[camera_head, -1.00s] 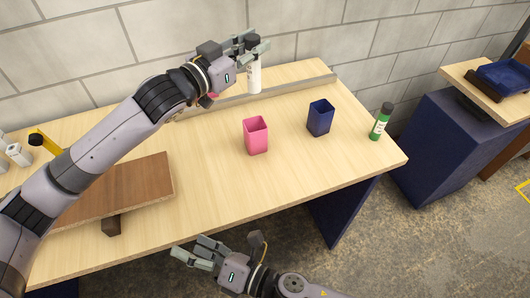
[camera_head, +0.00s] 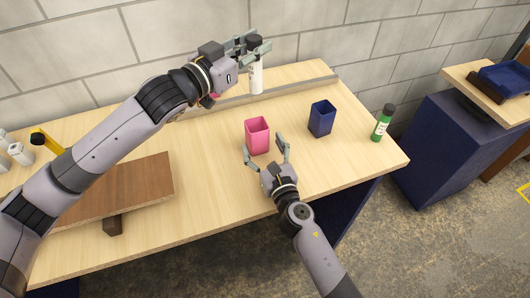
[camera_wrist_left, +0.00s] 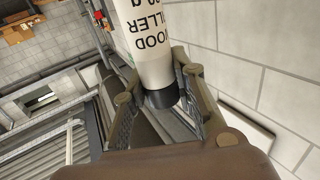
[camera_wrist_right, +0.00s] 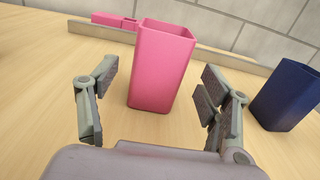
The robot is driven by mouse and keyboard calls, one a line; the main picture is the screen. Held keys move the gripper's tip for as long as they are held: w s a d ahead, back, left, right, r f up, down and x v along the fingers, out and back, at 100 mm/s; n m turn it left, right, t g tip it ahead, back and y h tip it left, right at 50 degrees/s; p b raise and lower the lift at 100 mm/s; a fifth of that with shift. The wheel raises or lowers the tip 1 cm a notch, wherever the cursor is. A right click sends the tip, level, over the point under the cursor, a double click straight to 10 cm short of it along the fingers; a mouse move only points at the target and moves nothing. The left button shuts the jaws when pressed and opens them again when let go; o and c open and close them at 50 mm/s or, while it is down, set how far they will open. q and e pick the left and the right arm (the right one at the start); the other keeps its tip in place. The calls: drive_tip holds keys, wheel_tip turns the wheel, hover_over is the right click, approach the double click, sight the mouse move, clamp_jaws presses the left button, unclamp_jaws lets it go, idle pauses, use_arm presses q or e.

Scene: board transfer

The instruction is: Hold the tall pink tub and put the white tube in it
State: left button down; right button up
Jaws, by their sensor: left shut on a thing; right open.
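The tall pink tub (camera_head: 257,137) stands upright and open on the table; it also shows in the right wrist view (camera_wrist_right: 160,75). My right gripper (camera_head: 265,148) is open at its near side, with a finger to either side of the tub in the right wrist view (camera_wrist_right: 160,90) and no visible contact. The white tube (camera_head: 256,80) is upright with a black cap, near the table's back ledge. My left gripper (camera_head: 252,46) is shut on its cap end; the left wrist view shows the tube's lettered body (camera_wrist_left: 148,40). I cannot tell whether its lower end touches the table.
A dark blue tub (camera_head: 320,119) stands right of the pink one. A green tube (camera_head: 382,123) stands near the table's right end. A brown board (camera_head: 130,188) lies at the left, over a dark block (camera_head: 112,225). A low ledge (camera_head: 300,87) runs along the back.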

sight(260, 142)
drive_tip(key=shift+x, duration=2.55)
